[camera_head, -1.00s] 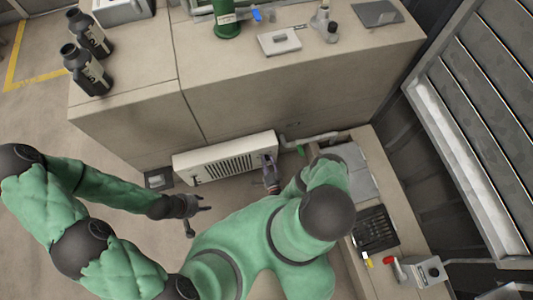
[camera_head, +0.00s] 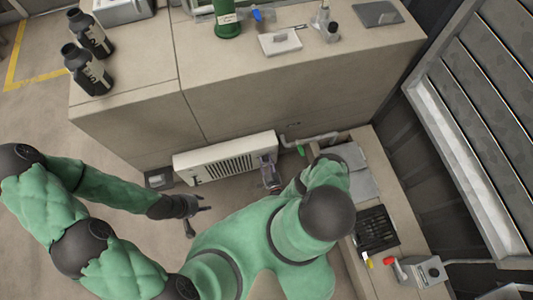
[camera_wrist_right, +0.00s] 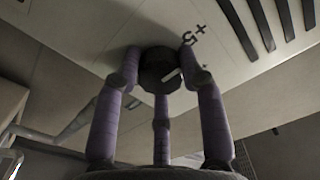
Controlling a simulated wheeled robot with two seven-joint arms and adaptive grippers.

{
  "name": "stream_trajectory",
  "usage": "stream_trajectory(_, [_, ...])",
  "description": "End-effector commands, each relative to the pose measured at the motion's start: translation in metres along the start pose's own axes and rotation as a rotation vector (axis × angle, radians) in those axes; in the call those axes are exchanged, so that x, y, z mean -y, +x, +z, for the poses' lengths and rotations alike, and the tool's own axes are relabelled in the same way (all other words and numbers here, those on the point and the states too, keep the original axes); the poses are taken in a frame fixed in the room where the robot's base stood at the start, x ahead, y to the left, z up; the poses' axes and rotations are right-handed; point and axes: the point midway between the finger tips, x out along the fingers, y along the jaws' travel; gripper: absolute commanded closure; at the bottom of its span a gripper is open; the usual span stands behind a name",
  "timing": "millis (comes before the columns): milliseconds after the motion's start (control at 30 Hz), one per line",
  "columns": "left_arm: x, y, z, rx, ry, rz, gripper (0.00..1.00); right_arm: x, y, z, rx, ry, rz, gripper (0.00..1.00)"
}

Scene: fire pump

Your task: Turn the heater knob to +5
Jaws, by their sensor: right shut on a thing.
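The white heater (camera_head: 225,158) stands low against the beige cabinet, with dark grille slots. In the right wrist view its dark round knob (camera_wrist_right: 158,68) carries a short white mark that points to the lower left or upper right. A "+5" label (camera_wrist_right: 197,35) is printed just right of the knob. My right gripper (camera_head: 268,165) is at the heater's right end. Its purple fingers (camera_wrist_right: 160,75) are shut around the knob. My left gripper (camera_head: 198,210) is open and empty above the floor, in front of the heater's left end.
A pipe (camera_head: 310,138) runs right of the heater. A low bench (camera_head: 385,190) on the right holds a dark tray (camera_head: 375,230) and a grey box with a red handle (camera_head: 425,270). Black bottles (camera_head: 88,68) stand on the cabinet top.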

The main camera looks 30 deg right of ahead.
Motion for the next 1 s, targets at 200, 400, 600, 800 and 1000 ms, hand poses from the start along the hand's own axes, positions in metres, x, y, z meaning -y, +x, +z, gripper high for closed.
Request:
stream_trajectory(200, [0.0002,0.0007,0.0000,0.000,0.000,0.000,0.60,0.0080,-0.0085,0.0090,0.030,-0.114,-0.005,0.91])
stream_trajectory(400, [0.0002,0.0006,0.0000,0.000,0.000,0.000,0.60,0.0075,-0.0084,0.0089,0.030,-0.184,-0.006,0.89])
stream_trajectory(600, [0.0002,0.0006,0.0000,0.000,0.000,0.000,0.60,0.0074,-0.0085,0.0088,0.030,-0.211,-0.007,0.89])
stream_trajectory(800, [0.0002,0.0005,0.0000,0.000,0.000,0.000,0.60,0.0074,-0.0085,0.0088,0.030,-0.214,-0.007,0.89])
stream_trajectory(1000, [0.0002,0.0005,0.0000,0.000,0.000,0.000,0.60,0.0074,-0.0085,0.0088,0.030,-0.214,-0.006,0.51])
